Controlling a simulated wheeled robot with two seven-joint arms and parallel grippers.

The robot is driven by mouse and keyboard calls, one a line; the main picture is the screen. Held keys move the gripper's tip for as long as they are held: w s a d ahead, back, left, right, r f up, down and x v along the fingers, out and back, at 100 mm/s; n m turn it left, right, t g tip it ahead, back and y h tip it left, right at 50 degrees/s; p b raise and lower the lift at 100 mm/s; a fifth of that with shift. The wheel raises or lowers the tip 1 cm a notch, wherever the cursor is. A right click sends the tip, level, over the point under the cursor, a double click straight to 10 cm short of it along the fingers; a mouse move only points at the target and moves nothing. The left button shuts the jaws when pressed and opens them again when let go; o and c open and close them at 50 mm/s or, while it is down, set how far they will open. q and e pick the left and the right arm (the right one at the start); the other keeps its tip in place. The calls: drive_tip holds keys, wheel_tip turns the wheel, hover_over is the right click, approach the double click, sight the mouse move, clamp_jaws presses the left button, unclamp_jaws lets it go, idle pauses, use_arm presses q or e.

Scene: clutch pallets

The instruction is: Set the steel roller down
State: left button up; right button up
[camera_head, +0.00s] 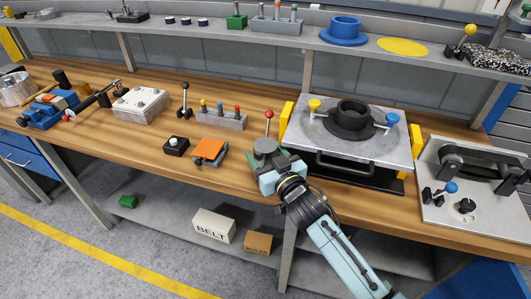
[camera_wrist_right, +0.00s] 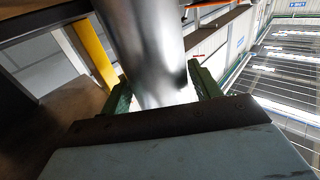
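The steel roller (camera_wrist_right: 145,45) is a smooth, shiny cylinder that fills the upper middle of the right wrist view. In that view it sits between the two green fingers of my right gripper (camera_wrist_right: 162,92), which appear closed against its sides. In the head view my right gripper (camera_head: 270,160) is at the front edge of the workbench (camera_head: 225,178). A round grey top (camera_head: 264,147) shows between its fingers and looks like the roller's end. Whether the roller's lower end touches the bench is hidden. My left gripper is not in view.
Right of the gripper is a metal plate (camera_head: 390,150) with a black ring (camera_head: 352,116) and yellow side blocks. A red-knobbed lever (camera_head: 268,115) stands just behind the gripper. An orange-topped block (camera_head: 209,151) and black button box (camera_head: 176,146) lie left. Bare wood shows along the front.

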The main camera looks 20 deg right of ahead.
drive_tip(key=shift+o, duration=0.8)
drive_tip(key=shift+r, duration=0.2)
drive_tip(key=s+d, duration=0.2)
drive_tip(key=s, duration=0.9)
drive_tip(key=shift+s+d, duration=0.2)
drive_tip(key=shift+s, duration=0.2)
